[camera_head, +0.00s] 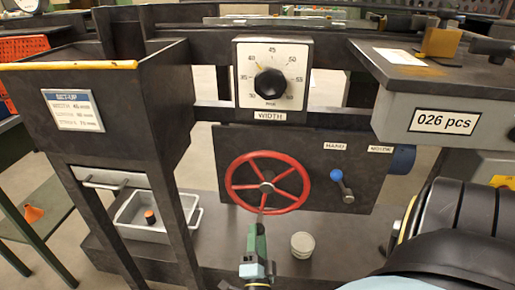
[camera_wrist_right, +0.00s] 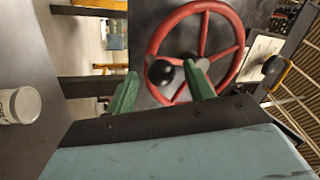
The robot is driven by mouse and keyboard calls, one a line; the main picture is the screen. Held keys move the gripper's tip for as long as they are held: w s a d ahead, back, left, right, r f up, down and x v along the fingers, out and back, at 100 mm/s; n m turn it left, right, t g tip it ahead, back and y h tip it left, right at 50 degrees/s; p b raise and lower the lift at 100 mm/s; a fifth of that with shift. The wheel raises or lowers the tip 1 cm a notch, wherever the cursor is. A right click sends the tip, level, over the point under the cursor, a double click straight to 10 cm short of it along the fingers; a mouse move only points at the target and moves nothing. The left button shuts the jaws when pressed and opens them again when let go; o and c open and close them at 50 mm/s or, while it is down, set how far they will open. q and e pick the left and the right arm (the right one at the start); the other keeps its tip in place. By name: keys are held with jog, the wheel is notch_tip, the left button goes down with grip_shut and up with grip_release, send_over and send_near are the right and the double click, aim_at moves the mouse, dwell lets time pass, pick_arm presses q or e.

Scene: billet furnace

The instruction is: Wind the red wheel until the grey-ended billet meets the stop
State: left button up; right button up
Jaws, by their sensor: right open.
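The red wheel (camera_head: 267,183) is mounted upright on the dark front panel (camera_head: 330,150), below the width dial. It also shows in the right wrist view (camera_wrist_right: 192,12), with a black knob (camera_wrist_right: 161,72) on it. My right gripper (camera_head: 257,228) is in front of the wheel's lower rim. In the right wrist view its green fingers (camera_wrist_right: 162,88) stand apart, open, with the knob appearing between their tips; contact cannot be told. I cannot make out the grey-ended billet or the stop. My left gripper is out of view.
A width dial (camera_head: 271,75) sits above the wheel, and a blue-knobbed lever (camera_head: 342,183) right of it. A pale round tin (camera_head: 302,244) stands on the base plate right of my gripper. A grey tray (camera_head: 130,226) holding a small orange-topped piece (camera_head: 150,216) is at lower left.

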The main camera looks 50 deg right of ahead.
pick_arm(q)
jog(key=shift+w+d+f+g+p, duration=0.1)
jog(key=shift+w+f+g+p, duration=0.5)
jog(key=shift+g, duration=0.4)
pick_arm(e)
jog(key=v, duration=1.1)
